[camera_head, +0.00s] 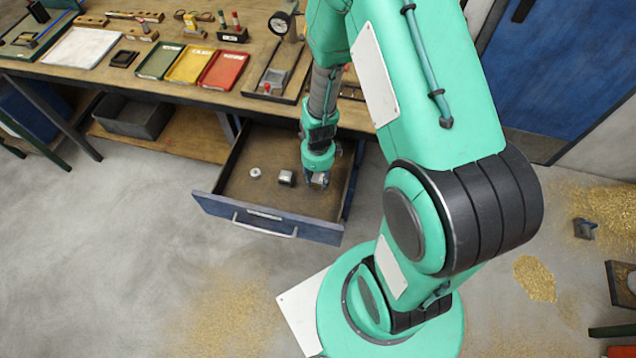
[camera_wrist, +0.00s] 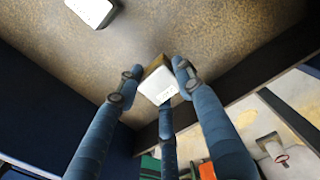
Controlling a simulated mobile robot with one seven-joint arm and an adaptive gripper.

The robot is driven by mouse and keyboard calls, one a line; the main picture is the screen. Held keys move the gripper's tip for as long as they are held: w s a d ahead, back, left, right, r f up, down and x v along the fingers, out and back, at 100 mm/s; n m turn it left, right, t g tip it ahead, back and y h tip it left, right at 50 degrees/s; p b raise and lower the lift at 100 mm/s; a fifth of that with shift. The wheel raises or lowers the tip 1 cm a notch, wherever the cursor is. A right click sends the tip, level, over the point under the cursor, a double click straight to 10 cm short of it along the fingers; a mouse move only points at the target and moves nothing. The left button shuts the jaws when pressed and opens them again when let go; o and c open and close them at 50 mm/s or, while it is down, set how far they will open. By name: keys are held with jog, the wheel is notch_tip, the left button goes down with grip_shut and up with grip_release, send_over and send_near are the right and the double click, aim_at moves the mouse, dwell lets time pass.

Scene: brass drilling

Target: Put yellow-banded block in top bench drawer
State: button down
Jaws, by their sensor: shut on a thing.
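The bench drawer (camera_head: 212,207) is pulled open below the bench, its blue front towards me. My gripper (camera_head: 319,178) is inside the drawer outline, at its right side. In the wrist view my gripper (camera_wrist: 157,78) has its blue fingers closed around a small block (camera_wrist: 157,86). The block has a pale, marked face and a brownish-yellow side; I cannot make out a clear yellow band. The head view shows the block (camera_head: 320,179) small below the fingers. Whether it touches the drawer floor is unclear.
Inside the drawer lie a round metal piece (camera_head: 255,172) and a small grey block (camera_head: 286,177), left of my gripper. The bench top (camera_head: 185,82) holds green, yellow and red trays (camera_head: 223,70). A grey bin (camera_head: 135,117) stands on the lower shelf. The drawer's front left is clear.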

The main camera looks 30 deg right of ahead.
aim_at(318, 183)
jog(key=shift+f+b, duration=0.5)
jog(key=shift+f, duration=1.25)
jog(key=shift+f, duration=0.15)
jog(key=c, duration=1.2)
grip_release()
jog(key=shift+o, duration=0.2)
notch_tip(318, 183, up, 12)
jog(key=p, duration=0.3)
jog(key=shift+r, duration=0.2)
